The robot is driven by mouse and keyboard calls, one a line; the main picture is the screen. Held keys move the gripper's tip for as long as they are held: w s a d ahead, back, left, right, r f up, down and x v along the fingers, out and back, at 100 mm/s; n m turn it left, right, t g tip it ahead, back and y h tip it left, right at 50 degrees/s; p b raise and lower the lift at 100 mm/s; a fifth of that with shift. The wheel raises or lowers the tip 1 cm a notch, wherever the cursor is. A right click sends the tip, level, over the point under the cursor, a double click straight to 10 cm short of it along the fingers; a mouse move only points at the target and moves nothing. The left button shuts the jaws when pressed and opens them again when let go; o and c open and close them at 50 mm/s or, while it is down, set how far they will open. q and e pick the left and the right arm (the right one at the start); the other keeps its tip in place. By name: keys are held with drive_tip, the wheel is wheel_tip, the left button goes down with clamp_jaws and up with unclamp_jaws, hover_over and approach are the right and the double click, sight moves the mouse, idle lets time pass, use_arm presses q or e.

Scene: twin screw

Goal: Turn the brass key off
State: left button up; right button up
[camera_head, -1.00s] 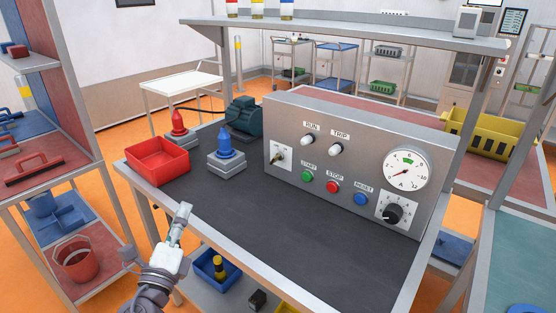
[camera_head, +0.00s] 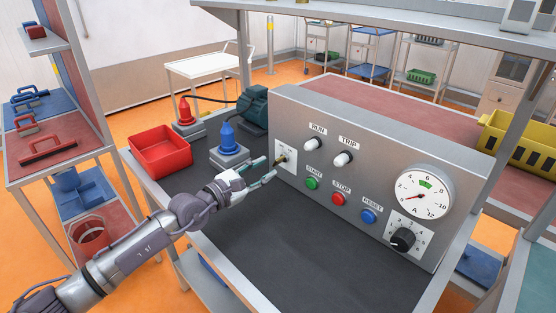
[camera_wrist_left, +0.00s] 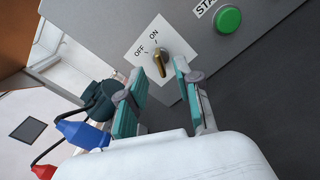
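The brass key (camera_head: 282,159) sits in a white plate on the left of the grey panel's front. In the left wrist view the key (camera_wrist_left: 160,59) shows close up below the OFF and ON labels. Its bow sticks out towards the camera, and I cannot tell for sure which label it points to. My left gripper (camera_head: 271,168) is open just in front of the key. In the left wrist view its teal fingertips (camera_wrist_left: 160,72) are apart, with the key seen between them and no clear contact. My right gripper is not in view.
The panel (camera_head: 300,108) also carries white RUN and TRIP lamps, START (camera_head: 312,184), STOP and RESET buttons, a gauge (camera_head: 424,192) and a black knob (camera_head: 403,239). The dark tabletop in front is clear.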

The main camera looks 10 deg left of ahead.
sight(275, 162)
use_arm(q)
drive_tip(key=x, duration=0.4)
drive_tip(key=shift+w+b, duration=0.1)
drive_tip(key=shift+b, duration=0.2)
drive_tip(key=shift+w+d, duration=0.25)
drive_tip(key=shift+w, duration=0.05)
drive_tip(key=shift+w+d, duration=0.15)
drive_tip(key=shift+w, duration=0.05)
drive_tip(key=shift+s+r, duration=0.1)
clamp_jaws()
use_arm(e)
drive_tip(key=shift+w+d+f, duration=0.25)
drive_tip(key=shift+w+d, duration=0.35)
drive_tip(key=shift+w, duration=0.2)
